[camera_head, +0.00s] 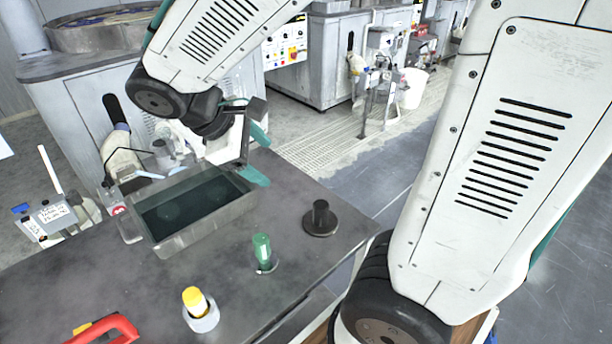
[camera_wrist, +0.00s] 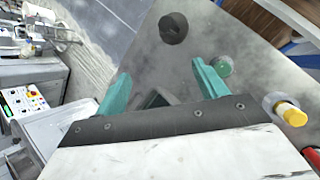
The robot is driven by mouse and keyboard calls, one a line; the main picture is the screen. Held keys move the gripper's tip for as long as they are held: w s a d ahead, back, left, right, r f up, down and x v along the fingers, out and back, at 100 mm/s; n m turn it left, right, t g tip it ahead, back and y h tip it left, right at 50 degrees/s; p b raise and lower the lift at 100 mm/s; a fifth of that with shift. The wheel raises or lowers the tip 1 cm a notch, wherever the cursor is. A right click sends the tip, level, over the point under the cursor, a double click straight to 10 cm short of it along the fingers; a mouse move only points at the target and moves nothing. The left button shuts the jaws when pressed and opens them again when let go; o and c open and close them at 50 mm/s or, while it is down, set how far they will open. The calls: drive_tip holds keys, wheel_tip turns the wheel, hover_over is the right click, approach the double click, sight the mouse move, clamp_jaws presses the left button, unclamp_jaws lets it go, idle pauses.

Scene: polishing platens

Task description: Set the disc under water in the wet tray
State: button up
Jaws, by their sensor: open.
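The wet tray (camera_head: 160,251) is a grey rectangular basin of dark water on the table. Two faint round shapes show under its water; I cannot tell whether either is a loose disc. A black round disc-like piece with an upright knob (camera_head: 320,220) stands on bare table right of the tray; it also shows in the wrist view (camera_wrist: 173,28). My gripper (camera_head: 257,155) is over the tray's far right end, its teal fingers apart. In the wrist view my gripper (camera_wrist: 162,70) has nothing held between its fingertips; a dark shape lies below, partly hidden.
On the table (camera_head: 110,275) stand a green-handled piece (camera_head: 263,252) and a yellow-topped piece (camera_head: 195,302). A red handle (camera_head: 110,327) lies at the front left. A clear bottle (camera_head: 123,218) stands left of the tray. Grey machines (camera_head: 315,60) stand behind, beyond open floor.

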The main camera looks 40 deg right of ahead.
drive_tip(key=s+r+m+t+y, duration=0.2)
drive_tip(key=s+m+y, duration=0.4)
drive_tip(key=s+m, duration=0.3)
drive_tip(key=shift+s+a+r+y, duration=0.35)
drive_tip(key=shift+s+r, duration=0.4)
drive_tip(key=shift+s, duration=1.55)
idle(2.2)
